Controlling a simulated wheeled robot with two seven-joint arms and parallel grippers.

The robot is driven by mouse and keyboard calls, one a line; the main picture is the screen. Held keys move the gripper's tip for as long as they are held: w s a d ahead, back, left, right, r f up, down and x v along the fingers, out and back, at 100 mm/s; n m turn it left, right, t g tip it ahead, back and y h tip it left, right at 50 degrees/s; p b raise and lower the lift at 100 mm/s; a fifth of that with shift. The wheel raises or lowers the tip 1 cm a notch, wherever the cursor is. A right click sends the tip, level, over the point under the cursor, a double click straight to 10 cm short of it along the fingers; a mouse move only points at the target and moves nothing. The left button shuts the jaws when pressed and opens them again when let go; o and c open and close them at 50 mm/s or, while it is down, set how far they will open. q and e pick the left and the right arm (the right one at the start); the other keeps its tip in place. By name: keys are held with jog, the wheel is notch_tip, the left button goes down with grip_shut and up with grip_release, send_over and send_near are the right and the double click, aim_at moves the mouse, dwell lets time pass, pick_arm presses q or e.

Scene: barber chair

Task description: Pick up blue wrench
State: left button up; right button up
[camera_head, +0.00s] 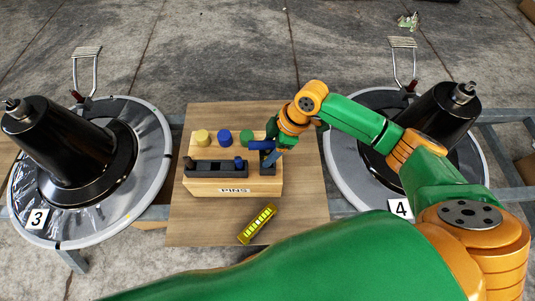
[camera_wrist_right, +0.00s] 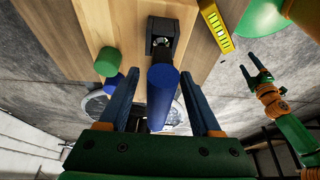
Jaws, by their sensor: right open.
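The blue wrench shows as a blue cylindrical handle (camera_wrist_right: 162,95) in the right wrist view, with its far end toward a dark holder (camera_wrist_right: 162,35). In the head view its blue handle (camera_head: 260,145) lies at the right end of the wooden box marked PINS (camera_head: 233,188). My right gripper (camera_head: 270,157) is open over that end of the box. In the right wrist view its two fingers (camera_wrist_right: 158,88) stand on either side of the handle, with gaps visible. My left gripper (camera_wrist_right: 248,68) shows small at the right of the wrist view, fingers apart, away from the box.
Yellow (camera_head: 202,137), blue (camera_head: 224,138) and green (camera_head: 246,137) pegs stand along the box's back, behind a dark block (camera_head: 215,169). A yellow level (camera_head: 257,223) lies in front on the wooden board (camera_head: 200,232). Chair bases 3 (camera_head: 152,150) and 4 (camera_head: 345,180) flank the board.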

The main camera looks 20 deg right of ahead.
jog(key=shift+a+f, duration=0.1)
jog(key=shift+f, duration=0.2)
grip_shut()
jog(key=shift+r, duration=0.1)
dwell(1.1)
